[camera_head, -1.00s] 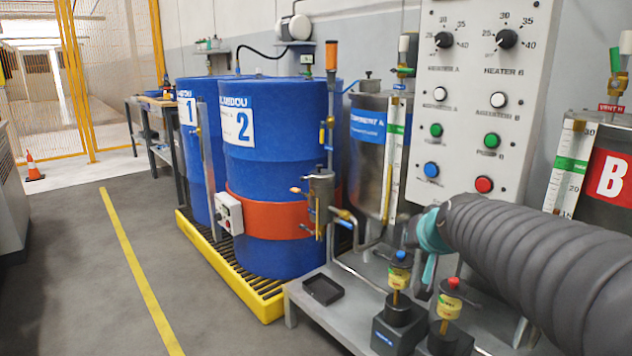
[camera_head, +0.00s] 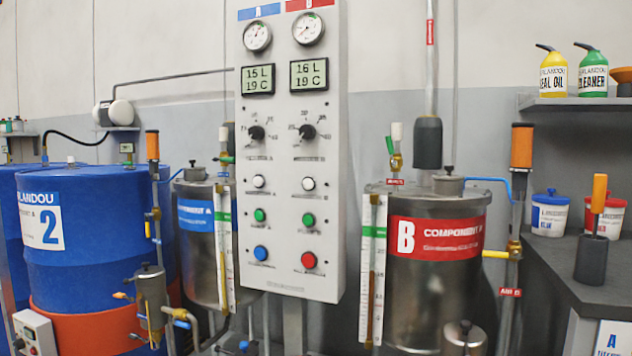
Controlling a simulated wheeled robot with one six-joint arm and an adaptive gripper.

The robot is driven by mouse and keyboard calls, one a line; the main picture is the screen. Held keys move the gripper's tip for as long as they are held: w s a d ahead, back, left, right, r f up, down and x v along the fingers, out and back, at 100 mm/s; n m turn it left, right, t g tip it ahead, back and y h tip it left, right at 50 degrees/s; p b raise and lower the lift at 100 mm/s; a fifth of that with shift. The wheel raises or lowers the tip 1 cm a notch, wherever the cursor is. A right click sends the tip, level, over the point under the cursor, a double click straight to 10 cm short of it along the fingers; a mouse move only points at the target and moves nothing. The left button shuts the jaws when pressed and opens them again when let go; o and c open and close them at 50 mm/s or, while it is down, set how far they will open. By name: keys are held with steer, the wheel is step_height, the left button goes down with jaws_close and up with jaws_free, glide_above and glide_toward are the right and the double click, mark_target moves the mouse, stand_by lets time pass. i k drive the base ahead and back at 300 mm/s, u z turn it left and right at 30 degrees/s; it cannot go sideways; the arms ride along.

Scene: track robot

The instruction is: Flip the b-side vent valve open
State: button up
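The B-side vent valve (camera_head: 395,160) stands on top of the steel component B tank (camera_head: 436,280), at its left rear. It is a small brass valve with a white cap (camera_head: 397,132) and a green lever (camera_head: 389,145) that looks roughly upright, leaning slightly left. A small red tag (camera_head: 395,182) sits below it; its print is too small to read surely. A similar valve with a green lever (camera_head: 224,158) is on the component A tank (camera_head: 200,262). My gripper is not in view, so its state is hidden.
The control panel (camera_head: 290,190) stands between the two tanks. A dark grey cylinder (camera_head: 428,143) on a pipe is just right of the B vent valve. A sight gauge (camera_head: 373,270) runs down the B tank's front left. A grey bench (camera_head: 570,262) stands at the right.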

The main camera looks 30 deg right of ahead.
mark_target(390, 147)
steer(key=u, duration=1.55)
steer(key=k, duration=1.15)
steer(key=z, duration=1.5)
steer(key=i, duration=0.5)
steer(key=u, duration=0.05)
